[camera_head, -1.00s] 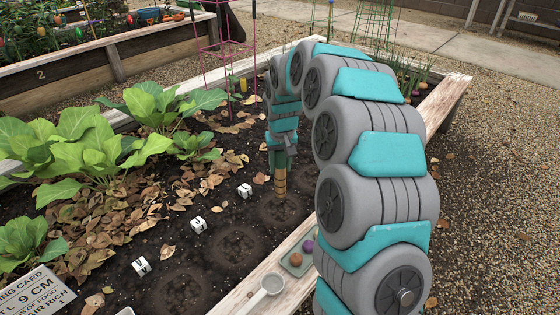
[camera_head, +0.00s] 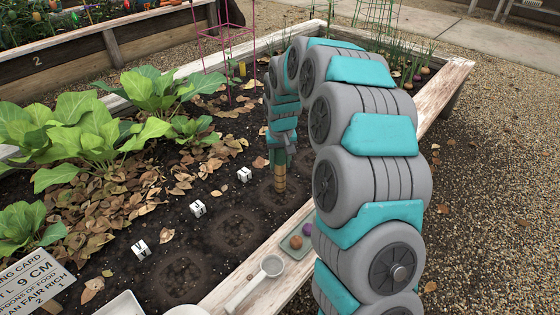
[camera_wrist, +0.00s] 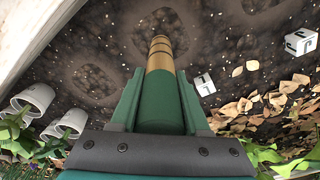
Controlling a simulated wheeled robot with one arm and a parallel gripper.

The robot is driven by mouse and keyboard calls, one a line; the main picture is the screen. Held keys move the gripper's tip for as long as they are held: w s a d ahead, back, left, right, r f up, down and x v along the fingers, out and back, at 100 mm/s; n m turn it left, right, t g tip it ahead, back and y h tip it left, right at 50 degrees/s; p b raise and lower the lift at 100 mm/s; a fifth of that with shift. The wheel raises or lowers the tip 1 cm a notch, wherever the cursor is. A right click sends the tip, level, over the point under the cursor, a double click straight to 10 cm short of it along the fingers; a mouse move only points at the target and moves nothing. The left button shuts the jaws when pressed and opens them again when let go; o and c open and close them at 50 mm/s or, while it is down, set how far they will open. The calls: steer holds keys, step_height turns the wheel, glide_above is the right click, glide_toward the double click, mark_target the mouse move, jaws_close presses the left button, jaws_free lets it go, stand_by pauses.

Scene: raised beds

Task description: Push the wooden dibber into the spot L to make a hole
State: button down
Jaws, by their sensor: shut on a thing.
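My gripper (camera_head: 281,155) is shut on the wooden dibber (camera_head: 280,181), which points down nearly upright. In the wrist view the dibber (camera_wrist: 160,58) shows a green handle between the fingers and a banded wooden shaft. Its lower end is at the round dark soil patch (camera_head: 291,199) nearest the far end of the row. I cannot tell how deep the tip sits, if at all. A white letter cube (camera_head: 244,174) stands just left of this patch; it also shows in the wrist view (camera_wrist: 205,85). Its letter is too small to read surely.
Two more letter cubes, one in the middle (camera_head: 198,208) and one nearer (camera_head: 141,249), stand beside other round patches. The wooden bed edge (camera_head: 232,283) carries a scoop (camera_head: 272,266) and a small tray (camera_head: 287,246). Leafy plants (camera_head: 90,140) and dry leaves fill the left.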

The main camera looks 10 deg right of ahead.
mark_target(280, 177)
steer(key=shift+f+b, duration=0.75)
steer(key=shift+f, duration=2)
stand_by(3.7)
steer(key=shift+f, duration=0.65)
stand_by(0.9)
